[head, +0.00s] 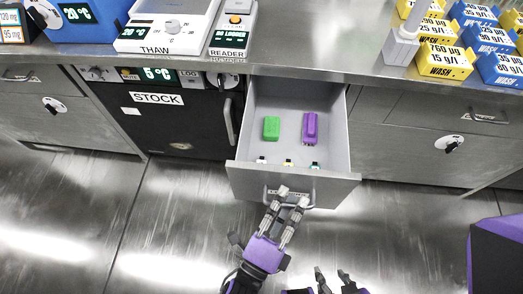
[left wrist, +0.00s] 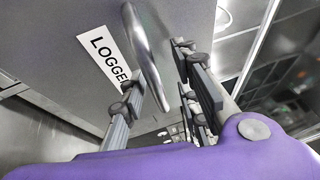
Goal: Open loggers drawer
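The loggers drawer (head: 244,177) is pulled out from under the counter, with its inside exposed. Its front carries a bar handle (head: 312,198) and a label, partly hidden by my fingers. In the left wrist view the label (left wrist: 103,53) reads "LOGGE…" beside the metal handle (left wrist: 150,50). My left gripper (head: 293,196) is at the handle, its fingers apart on either side of the bar. It also shows close up in the left wrist view (left wrist: 158,75). My right gripper (head: 332,275) is low in the head view, its fingers apart and empty.
Inside the drawer lie a green block (head: 271,128), a purple block (head: 310,128) and a few small items (head: 288,162) near the front. A black STOCK door (head: 170,125) is to the left, a closed grey drawer (head: 410,150) to the right. Equipment and WASH boxes (head: 446,61) stand on the counter.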

